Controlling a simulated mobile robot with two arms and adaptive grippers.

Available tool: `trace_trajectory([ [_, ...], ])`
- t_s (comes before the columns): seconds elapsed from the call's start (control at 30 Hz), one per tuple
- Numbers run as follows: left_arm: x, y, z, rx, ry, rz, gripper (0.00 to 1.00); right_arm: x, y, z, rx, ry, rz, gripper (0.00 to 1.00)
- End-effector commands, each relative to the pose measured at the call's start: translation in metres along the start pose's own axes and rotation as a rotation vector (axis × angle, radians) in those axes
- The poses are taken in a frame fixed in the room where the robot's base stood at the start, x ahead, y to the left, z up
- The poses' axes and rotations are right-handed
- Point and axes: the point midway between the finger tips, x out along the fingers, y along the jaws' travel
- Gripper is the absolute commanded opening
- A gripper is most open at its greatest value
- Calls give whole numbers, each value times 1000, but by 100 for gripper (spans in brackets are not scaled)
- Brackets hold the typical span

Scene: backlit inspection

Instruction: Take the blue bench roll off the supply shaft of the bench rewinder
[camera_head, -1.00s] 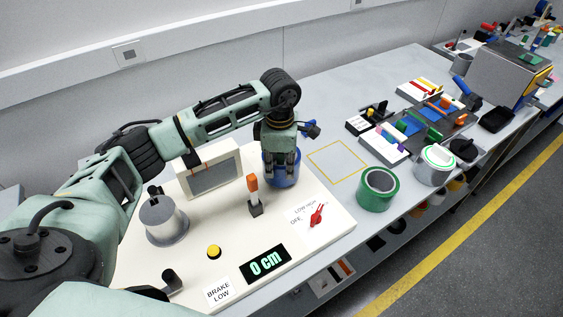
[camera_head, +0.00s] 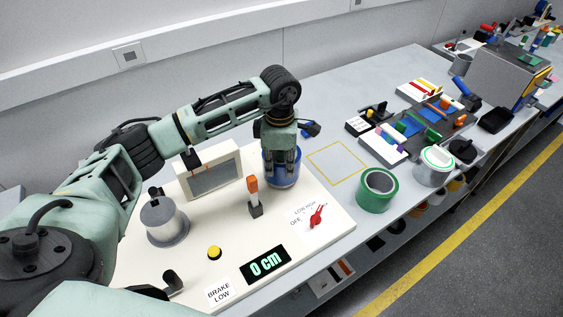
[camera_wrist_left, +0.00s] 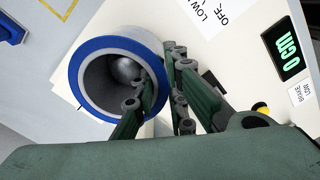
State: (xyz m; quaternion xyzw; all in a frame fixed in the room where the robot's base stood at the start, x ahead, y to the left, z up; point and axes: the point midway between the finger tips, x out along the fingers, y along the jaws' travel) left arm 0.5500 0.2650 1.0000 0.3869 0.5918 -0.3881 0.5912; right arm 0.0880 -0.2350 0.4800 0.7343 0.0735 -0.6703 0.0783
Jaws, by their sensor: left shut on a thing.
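The blue bench roll (camera_head: 284,182) stands at the back right of the rewinder's cream base plate (camera_head: 213,279). In the left wrist view it is a blue ring (camera_wrist_left: 76,82) with a pale core, and the rounded grey end of the supply shaft (camera_wrist_left: 125,69) shows inside it. My left gripper (camera_head: 281,168) points down and is shut on the roll's wall. In the left wrist view, one finger of the left gripper (camera_wrist_left: 152,95) reaches into the bore and the other is outside. The roll's foot is partly hidden. My right gripper is out of view.
A grey spool (camera_head: 163,220), an orange-topped lever (camera_head: 252,190), a red knob (camera_head: 317,215) and a framed panel (camera_head: 212,173) stand close around the roll. A yellow-outlined square (camera_head: 337,163) on the bench is empty. A green roll (camera_head: 377,190) stands to its right.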

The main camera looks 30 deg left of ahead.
Motion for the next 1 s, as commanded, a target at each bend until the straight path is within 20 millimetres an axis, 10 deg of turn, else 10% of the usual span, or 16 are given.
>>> trace_trajectory([
  [1.0, -42, 1, 0, 0, -1, 4, 0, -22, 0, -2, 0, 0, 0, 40],
])
